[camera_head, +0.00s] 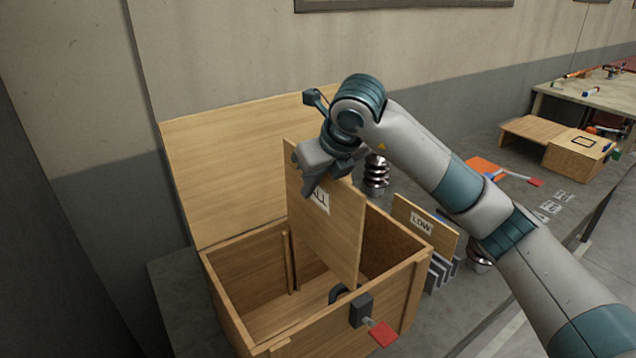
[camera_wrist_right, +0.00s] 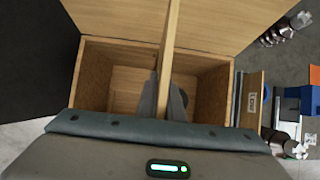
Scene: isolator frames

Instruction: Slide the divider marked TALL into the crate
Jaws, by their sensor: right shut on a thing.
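The wooden crate (camera_head: 232,320) stands open on the table, its tall back panel or lid (camera_head: 235,160) upright behind it. The divider marked TALL (camera_head: 335,235) is upright, with its lower part inside the crate opening. Its label is partly covered by a finger. My right gripper (camera_head: 328,180) is shut on the divider's top edge. In the right wrist view the divider (camera_wrist_right: 168,60) shows edge-on between the fingers (camera_wrist_right: 163,105), above the crate (camera_wrist_right: 92,85). Whether its lower edges sit in the crate's guide strips (camera_head: 288,262) I cannot tell. My left gripper is not in view.
A divider marked LOW (camera_head: 425,222) stands in a grey rack (camera_head: 442,270) right of the crate. A dark latch with a red tab (camera_head: 382,334) is on the crate's front. A wooden box (camera_head: 575,155) is farther right.

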